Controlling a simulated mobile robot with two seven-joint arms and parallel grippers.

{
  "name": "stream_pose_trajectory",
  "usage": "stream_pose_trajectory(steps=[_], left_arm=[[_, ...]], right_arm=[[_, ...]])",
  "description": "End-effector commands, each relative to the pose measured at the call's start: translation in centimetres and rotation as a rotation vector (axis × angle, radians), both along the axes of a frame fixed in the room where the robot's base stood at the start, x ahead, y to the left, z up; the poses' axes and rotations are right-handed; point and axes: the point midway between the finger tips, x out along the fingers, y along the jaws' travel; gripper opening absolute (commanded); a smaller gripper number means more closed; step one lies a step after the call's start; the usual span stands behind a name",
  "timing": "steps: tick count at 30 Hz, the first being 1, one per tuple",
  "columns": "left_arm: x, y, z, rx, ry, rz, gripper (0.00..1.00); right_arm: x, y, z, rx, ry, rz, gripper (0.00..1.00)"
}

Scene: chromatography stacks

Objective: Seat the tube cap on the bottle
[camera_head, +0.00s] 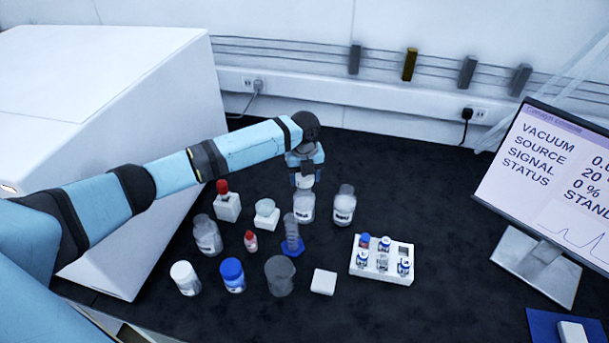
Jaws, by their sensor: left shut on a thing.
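My left gripper (305,174) points down at the middle of the bench, shut on a small white piece (305,182) that looks like the tube cap. The fingers hide most of the piece. Directly below is a clear bottle (303,208) with a white label, standing upright. The white piece is at the bottle's mouth in this view; I cannot tell whether they touch. A similar open bottle (344,206) stands just right of it, and another (207,237) stands at the left. My right gripper is not in view.
Nearer are white-capped (186,281) and blue-capped (232,277) bottles, a dark beaker (280,276) and a vial rack (369,275). A monitor (560,180) stands right.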

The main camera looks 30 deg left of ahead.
Motion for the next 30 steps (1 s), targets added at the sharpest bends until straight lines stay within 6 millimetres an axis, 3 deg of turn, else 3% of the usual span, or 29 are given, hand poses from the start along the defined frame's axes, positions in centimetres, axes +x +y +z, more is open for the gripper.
stream_pose_trajectory(steps=[1, 7, 30], left_arm=[[0.0, 0.0, -0.8, 0.000, 0.000, 0.000, 0.33], [0.0, 0.0, -1.4, 0.000, 0.000, 0.000, 0.33], [0.0, 0.0, -1.3, 0.000, 0.000, 0.000, 0.33]], right_arm=[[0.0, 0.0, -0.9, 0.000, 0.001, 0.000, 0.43], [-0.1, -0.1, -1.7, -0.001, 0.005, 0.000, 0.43], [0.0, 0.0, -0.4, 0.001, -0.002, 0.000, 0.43]])
